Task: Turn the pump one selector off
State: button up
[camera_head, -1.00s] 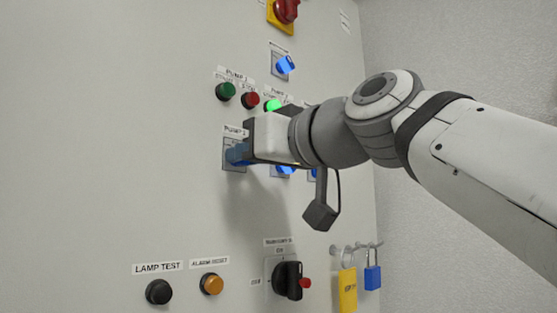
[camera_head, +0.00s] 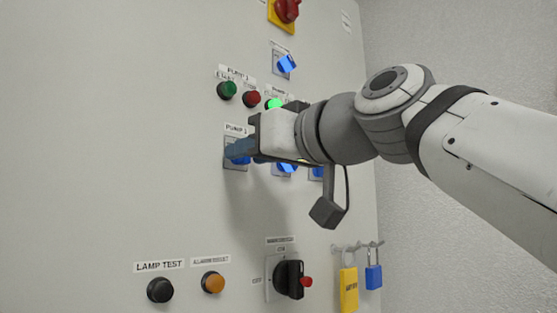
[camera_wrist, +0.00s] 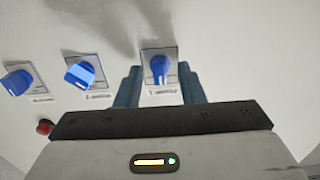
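The pump one selector (camera_head: 240,160) is a blue knob on a square plate under the "PUMP 1" label, partly hidden by a finger in the head view. In the wrist view the blue knob (camera_wrist: 160,68) stands nearly upright in the picture, unlike its two slanted neighbours. My gripper (camera_head: 236,149) is in front of the panel at this knob. In the wrist view its two blue-grey fingers (camera_wrist: 158,84) are spread on either side of the knob, with a visible gap on both sides.
Two more blue selectors (camera_wrist: 83,73) (camera_wrist: 20,82) sit beside it. Above are a green button (camera_head: 227,89), a red button (camera_head: 251,98) and a lit green lamp (camera_head: 274,104). Below are a black button (camera_head: 160,290), an orange button (camera_head: 213,282) and a black rotary switch (camera_head: 288,279).

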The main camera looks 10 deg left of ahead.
jog(key=b+v, duration=0.2)
jog(key=v, duration=0.5)
dwell(0.5)
jog(key=w+d+f+m+g+h, duration=0.1)
jog(key=w+d+f+m+h, duration=0.15)
jog(key=f, duration=0.75)
jog(key=w+d+f+m+h, duration=0.2)
jog(key=w+f+h, duration=0.1)
jog(key=f, duration=0.6)
jog(key=w+d+f+m+g+h, duration=0.1)
jog(key=w+d+f+m+h, duration=0.15)
jog(key=f, duration=0.75)
jog(key=s+d+f+m+g+h, duration=0.1)
jog(key=s+d+f+g+h, duration=0.1)
jog(key=f, duration=0.8)
jog(key=s+d+f+m+g+h, duration=0.1)
jog(key=s+d+f, duration=0.4)
jog(key=f, duration=0.6)
jog(key=s+d+f+m+g+h, duration=0.1)
jog(key=s+d+f+g+h, duration=0.1)
jog(key=f, duration=0.8)
jog(key=shift+s+d+f+g+h, duration=0.4)
jog(key=shift+s+d+g, duration=0.4)
jog(key=shift+s+d, duration=0.05)
